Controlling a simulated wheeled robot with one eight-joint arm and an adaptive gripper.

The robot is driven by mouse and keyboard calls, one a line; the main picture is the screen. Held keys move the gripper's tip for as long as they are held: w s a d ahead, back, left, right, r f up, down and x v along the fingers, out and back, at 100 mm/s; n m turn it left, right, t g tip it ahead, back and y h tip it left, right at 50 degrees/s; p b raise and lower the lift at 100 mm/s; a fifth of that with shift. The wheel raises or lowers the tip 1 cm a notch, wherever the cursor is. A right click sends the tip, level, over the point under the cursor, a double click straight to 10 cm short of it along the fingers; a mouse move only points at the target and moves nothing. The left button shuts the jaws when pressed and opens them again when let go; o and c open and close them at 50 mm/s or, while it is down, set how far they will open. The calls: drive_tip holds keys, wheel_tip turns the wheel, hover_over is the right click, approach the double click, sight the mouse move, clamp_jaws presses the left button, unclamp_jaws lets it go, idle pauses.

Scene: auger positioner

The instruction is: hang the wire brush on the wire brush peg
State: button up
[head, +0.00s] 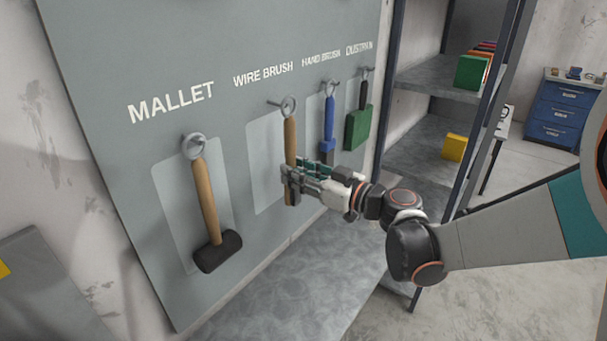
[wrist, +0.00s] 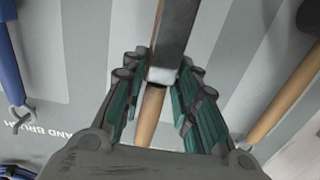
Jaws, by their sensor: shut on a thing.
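The wire brush (head: 290,138) has a wooden handle with a ring at its upper end. It hangs roughly upright in front of the board, under the WIRE BRUSH label. Its ring is at the wire brush peg (head: 274,103); I cannot tell whether the ring is around the peg or just in front of it. In the wrist view, the brush's grey block (wrist: 176,32) and wooden handle (wrist: 151,115) lie between my fingers (wrist: 157,78).
The mallet (head: 205,200) hangs to the left. The blue hand brush (head: 328,120) and the green dustpan (head: 358,127) hang close on the right. A metal shelf (head: 430,75) stands beyond the tool board (head: 110,60). A grey worktop (head: 310,290) lies below.

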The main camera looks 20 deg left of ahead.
drive_tip(key=shift+x, duration=0.95)
drive_tip(key=shift+w+a+f+b, duration=0.25)
drive_tip(key=shift+a+f+b, duration=0.3)
drive_tip(key=shift+a, duration=0.05)
drive_tip(key=o, duration=1.2)
drive_tip(key=shift+d, duration=0.1)
drive_tip(key=s+d+f+m+h+b, duration=0.1)
drive_tip(key=s+d+f+m+h, duration=0.2)
drive_tip(key=s+d, duration=0.5)
drive_tip(key=s+d+f+m+h+b, duration=0.2)
drive_tip(key=s+d+m+h, duration=0.4)
drive_tip(key=d, duration=1.3)
drive_tip(key=s+d+f+m+h+b, duration=0.1)
drive_tip(key=s+d+f+m+h, duration=0.3)
drive_tip(key=s+d+h, duration=0.3)
drive_tip(key=s+d+f, duration=0.1)
drive_tip(key=s+d, duration=0.3)
drive_tip(key=d, duration=0.2)
drive_tip(key=shift+d+m+t+h, duration=0.2)
drive_tip(key=shift+m+t+h, duration=0.1)
